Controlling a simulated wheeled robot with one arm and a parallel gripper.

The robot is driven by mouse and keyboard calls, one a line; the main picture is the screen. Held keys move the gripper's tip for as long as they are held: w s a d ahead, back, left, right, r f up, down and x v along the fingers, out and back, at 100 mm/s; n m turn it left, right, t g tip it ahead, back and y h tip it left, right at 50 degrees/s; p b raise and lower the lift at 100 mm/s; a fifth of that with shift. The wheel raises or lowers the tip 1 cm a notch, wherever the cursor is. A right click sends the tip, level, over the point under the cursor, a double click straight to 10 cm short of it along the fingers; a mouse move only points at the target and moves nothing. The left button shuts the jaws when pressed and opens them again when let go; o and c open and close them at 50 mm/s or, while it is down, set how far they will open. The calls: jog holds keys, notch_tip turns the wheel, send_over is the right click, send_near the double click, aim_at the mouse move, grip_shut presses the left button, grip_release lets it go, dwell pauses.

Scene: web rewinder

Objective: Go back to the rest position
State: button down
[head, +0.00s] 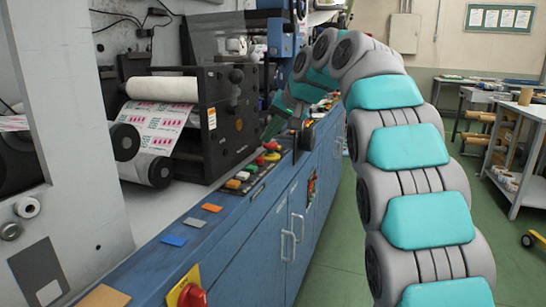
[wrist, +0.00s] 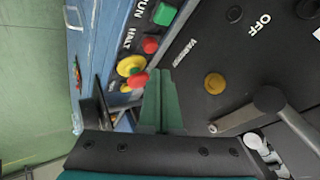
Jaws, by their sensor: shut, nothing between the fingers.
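My gripper (head: 268,131) is in front of the dark side plate of the web rewinder (head: 222,110), above the blue console. In the wrist view its green fingers (wrist: 158,74) are together with nothing between them. Beyond them are a green button (wrist: 163,14) marked RUN, a red button (wrist: 150,45) marked HALT and a yellow button (wrist: 131,66). I cannot tell whether the fingers touch anything. My arm reaches in from the right in the head view.
A grey lever (wrist: 268,100) stands close to the right of my fingers. The printed web roll (head: 158,130) is on the machine's left. A red stop knob (head: 192,295) sits at the front. Green floor (head: 335,255) is open beside the blue cabinets (head: 262,245); a white cart (head: 515,160) stands far right.

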jog(key=s+d+f+g+h, duration=0.2)
jog(key=s+d+f, duration=0.4)
jog(key=s+f, duration=0.4)
jog(key=s+d+f+g+h, duration=0.2)
jog(key=s+d+f, duration=0.4)
jog(key=s, duration=1.7)
jog(key=s+d+f+g+h, duration=0.1)
jog(key=s+d+f+g, duration=0.2)
jog(key=s+f, duration=1.2)
jog(key=s+d, duration=0.1)
jog(key=d, duration=0.1)
jog(key=shift+s+d+g+h, duration=0.25)
jog(key=shift+d+g+h, duration=0.15)
